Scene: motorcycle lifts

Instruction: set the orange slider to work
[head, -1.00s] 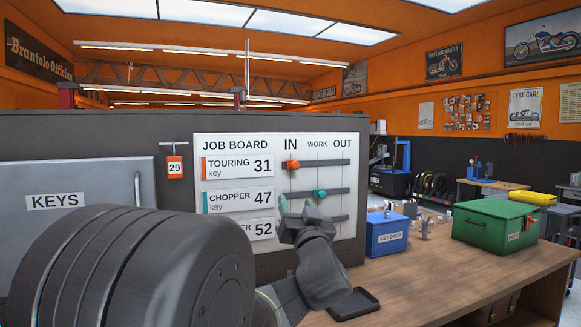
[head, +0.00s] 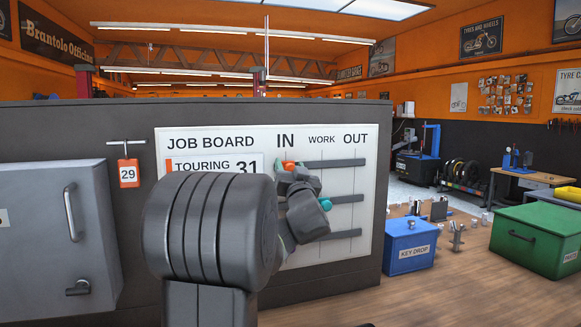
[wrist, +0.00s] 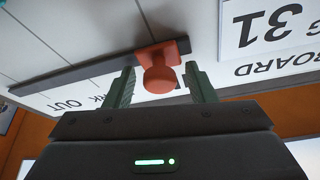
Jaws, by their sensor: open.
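The orange slider (head: 290,165) sits at the IN end of the top rail (head: 335,163) on the job board (head: 350,262), in the TOURING row. In the wrist view, which shows the board upside down, the orange slider's round knob (wrist: 160,76) stands between the two green fingers of my gripper (wrist: 162,88). The fingers are apart, one on each side of the knob, and I see a gap on both sides. In the head view my gripper (head: 292,172) covers part of the slider.
The teal slider (head: 324,204) is on the rail below, close to my wrist. A tag numbered 29 (head: 128,173) hangs left of the board, beside a grey key cabinet (head: 40,235). A blue key drop box (head: 408,243) and a green box (head: 535,238) stand on the wooden bench at right.

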